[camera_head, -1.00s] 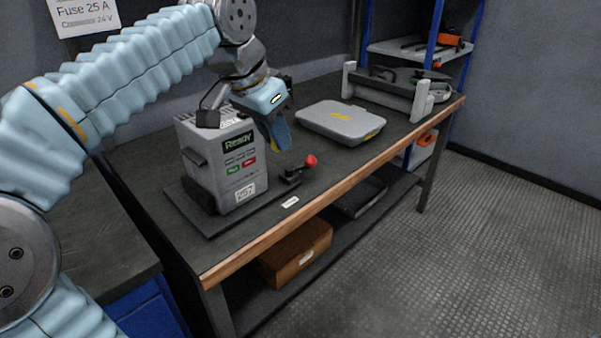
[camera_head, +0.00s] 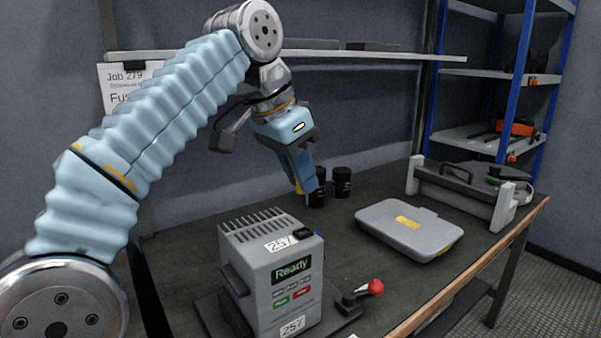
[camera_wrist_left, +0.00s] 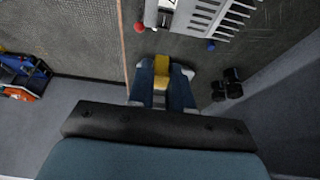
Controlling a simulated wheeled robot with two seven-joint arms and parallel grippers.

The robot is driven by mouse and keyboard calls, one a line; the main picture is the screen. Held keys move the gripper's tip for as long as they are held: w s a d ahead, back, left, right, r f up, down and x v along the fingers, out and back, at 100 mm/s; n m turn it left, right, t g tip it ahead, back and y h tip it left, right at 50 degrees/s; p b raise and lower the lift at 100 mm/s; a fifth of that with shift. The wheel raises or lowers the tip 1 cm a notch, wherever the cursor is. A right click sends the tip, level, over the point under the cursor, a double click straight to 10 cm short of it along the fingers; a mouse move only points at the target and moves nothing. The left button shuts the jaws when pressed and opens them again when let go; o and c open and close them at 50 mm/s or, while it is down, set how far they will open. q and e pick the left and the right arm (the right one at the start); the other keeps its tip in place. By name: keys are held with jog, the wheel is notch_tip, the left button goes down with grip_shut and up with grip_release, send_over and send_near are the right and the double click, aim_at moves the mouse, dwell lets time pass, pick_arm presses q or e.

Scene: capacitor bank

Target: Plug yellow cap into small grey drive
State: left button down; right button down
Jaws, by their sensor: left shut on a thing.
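The grey drive (camera_head: 262,262) is a box with a vented top, a "Ready" display and 257 labels. It stands on a dark base plate on the bench, low in the head view. Its vented top shows at the upper edge of the left wrist view (camera_wrist_left: 208,14). My left gripper (camera_head: 303,186) is behind and above the drive, pointing down. It is shut on the yellow cap (camera_wrist_left: 161,70), which sits between the fingers in the left wrist view. My right gripper is not in view.
Two black cylinders (camera_head: 342,183) stand on the bench close behind the left fingertips. A red-knobbed lever (camera_head: 375,287) is beside the drive. A grey case (camera_head: 408,230) lies to the right, with a grey rack (camera_head: 462,192) beyond it. A shelf runs along the back wall.

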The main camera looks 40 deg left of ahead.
aim_at(307, 229)
pick_arm(q)
jog(key=shift+f, duration=0.15)
notch_tip(307, 229, down, 2)
jog(key=shift+f+b, duration=1.1)
jog(key=shift+f, duration=0.65)
jog(key=shift+p, duration=0.35)
dwell(1.0)
jog(key=shift+f+b, duration=0.5)
jog(key=shift+f, duration=0.05)
dwell(0.3)
jog(key=c, duration=0.9)
grip_release()
jog(key=shift+c, duration=0.2)
